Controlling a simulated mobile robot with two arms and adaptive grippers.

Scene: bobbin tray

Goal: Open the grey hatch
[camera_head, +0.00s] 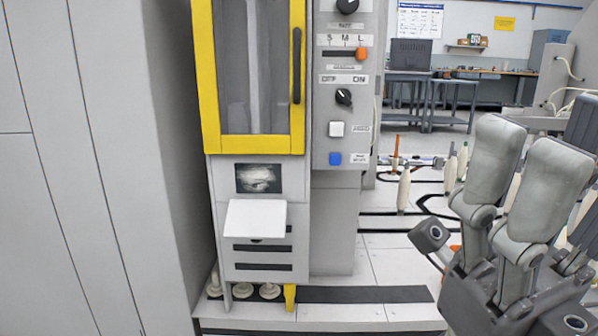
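A tall grey machine stands left of centre. On its lower front, below a small dark window (258,179), is a pale, nearly white flap (255,218). It is the only hatch-like panel there, and its lower edge seems to stand out a little from the front. I cannot tell surely whether it is the grey hatch. My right gripper (531,134) is at the right edge, well to the right of the machine and touching nothing I can see. Its pale-padded fingers point up and stand apart, empty. My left gripper is not in view.
A yellow-framed glass door (283,144) with a black handle is above the flap. A control panel (344,110) with knobs and buttons is beside it. Cream bobbins (404,190) stand behind, near my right gripper. A grey cabinet (165,120) closes off the left.

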